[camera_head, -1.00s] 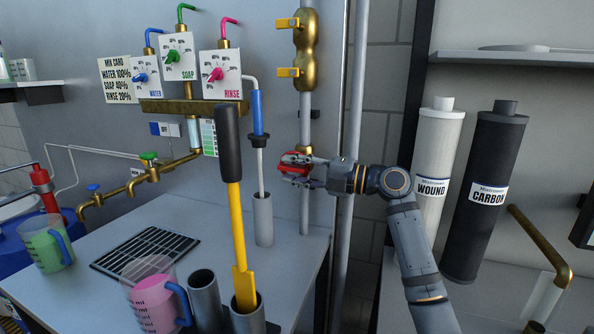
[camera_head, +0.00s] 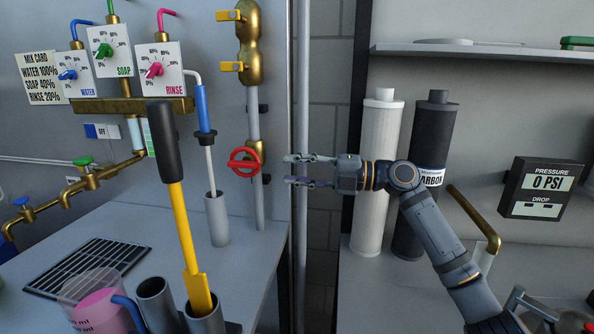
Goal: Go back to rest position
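My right gripper (camera_head: 290,171) is open and empty, with its fingers pointing left. It is just to the right of the red valve handwheel (camera_head: 245,162) on the vertical pipe, with a gap between them. My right arm comes in from the lower right and passes in front of the white and black filter tubes. My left gripper is not in view.
A white filter tube (camera_head: 379,150) and a black one (camera_head: 433,128) stand behind my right arm. A pressure display (camera_head: 541,188) is at the right. A yellow-handled tool (camera_head: 185,230) stands in a grey holder. A pink-filled jug (camera_head: 95,305) is at the lower left.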

